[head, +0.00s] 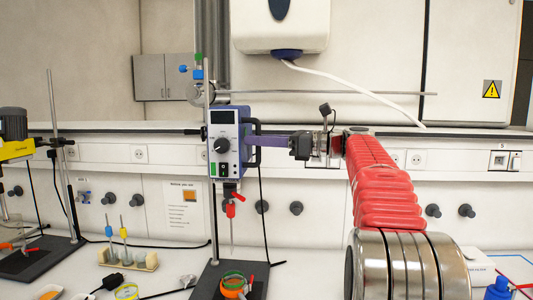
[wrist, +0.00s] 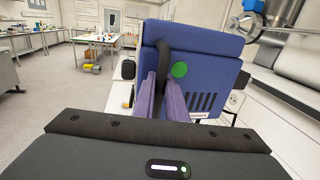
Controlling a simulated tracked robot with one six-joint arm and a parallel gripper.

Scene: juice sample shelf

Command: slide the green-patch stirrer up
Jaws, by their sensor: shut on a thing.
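The green-patch stirrer (head: 224,130) is a blue box with a pale front panel, a display and a knob, upright on a vertical rod (head: 207,85). The finger contact is partly hidden. A red-ended shaft (head: 231,210) hangs below the stirrer, over an orange and green vessel (head: 233,284).
A yellow stirrer (head: 15,150) on its own stand is at the far left. A rack (head: 127,259) with coloured tools stands on the bench between. A horizontal metal rod (head: 330,93) and a white dispenser (head: 280,25) with a hose are above. A black cable hangs right of the stirrer.

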